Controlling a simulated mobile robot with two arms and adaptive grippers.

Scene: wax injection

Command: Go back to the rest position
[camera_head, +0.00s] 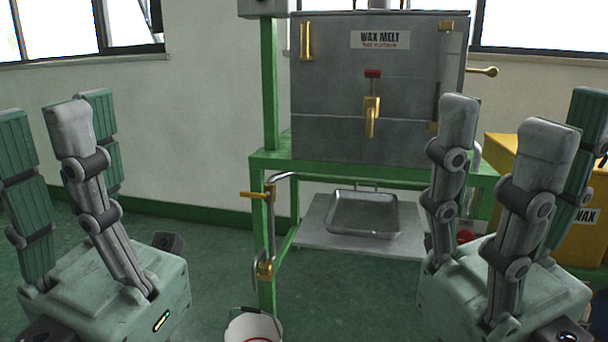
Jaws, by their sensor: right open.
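My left gripper (58,122) stands at the left of the head view with its jointed fingers pointing up. The fingers are spread apart and nothing shows between them. My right gripper (522,125) stands at the right, also with fingers up, open and empty. Both grippers are in the near foreground, apart from the wax machine. The grey wax melt tank (335,95) sits on a green frame (268,110) in the middle background, with a red-topped brass tap (371,115) on its front.
A metal tray (365,213) rests on a low plate (312,232) under the tank. A white bucket (253,328) stands at the bottom middle. A brass-fitted pipe (270,225) runs by the frame leg. A yellow wax box (500,150) is partly hidden behind my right gripper. Green floor shows between the grippers.

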